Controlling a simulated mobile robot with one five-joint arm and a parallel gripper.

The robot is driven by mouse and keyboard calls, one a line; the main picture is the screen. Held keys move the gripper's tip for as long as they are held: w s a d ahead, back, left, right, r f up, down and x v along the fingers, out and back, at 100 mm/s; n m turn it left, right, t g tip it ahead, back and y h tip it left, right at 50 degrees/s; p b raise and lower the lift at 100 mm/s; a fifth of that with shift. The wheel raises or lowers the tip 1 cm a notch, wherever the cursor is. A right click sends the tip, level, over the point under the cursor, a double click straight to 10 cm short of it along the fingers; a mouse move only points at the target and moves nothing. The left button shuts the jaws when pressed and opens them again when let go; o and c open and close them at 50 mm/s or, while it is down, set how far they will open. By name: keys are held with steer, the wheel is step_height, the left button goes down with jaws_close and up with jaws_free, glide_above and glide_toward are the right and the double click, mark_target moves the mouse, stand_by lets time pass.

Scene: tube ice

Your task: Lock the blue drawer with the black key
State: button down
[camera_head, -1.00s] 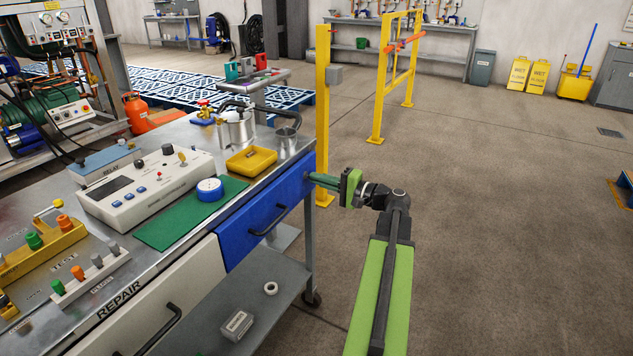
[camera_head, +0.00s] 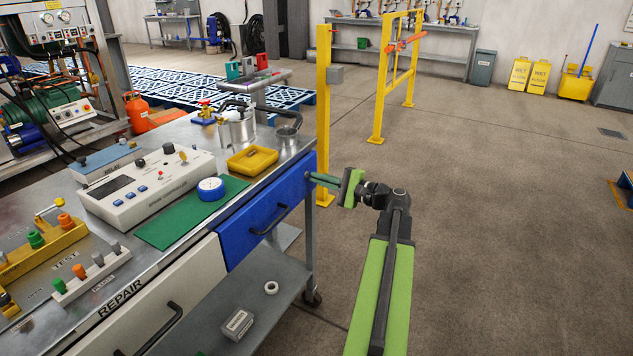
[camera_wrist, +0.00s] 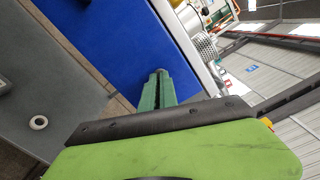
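The blue drawer (camera_head: 265,218) is shut in the right end of the repair bench, with a black handle on its front. My gripper (camera_head: 312,178) is at the drawer front's upper right corner. Its green fingers are nearly together and point at the lock area. They also show in the wrist view (camera_wrist: 158,88), where their tips meet a small grey round part (camera_wrist: 161,72) on the blue front (camera_wrist: 105,45). The black key is hidden between or behind the fingertips; I cannot make out its shape.
On the bench are a yellow tray (camera_head: 233,163), a blue tape roll (camera_head: 211,189), a green mat (camera_head: 165,232) and a white control box (camera_head: 150,205). A yellow post (camera_head: 323,120) stands just behind my gripper.

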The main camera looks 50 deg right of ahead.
steer(key=shift+d+m, duration=0.2)
steer(key=shift+m, duration=2)
steer(key=c, duration=1.6)
jaws_free()
steer(key=shift+f, duration=0.15)
steer(key=shift+c, duration=0.2)
steer(key=v, duration=1.7)
steer(key=shift+s, duration=0.2)
steer(key=shift+a, duration=0.15)
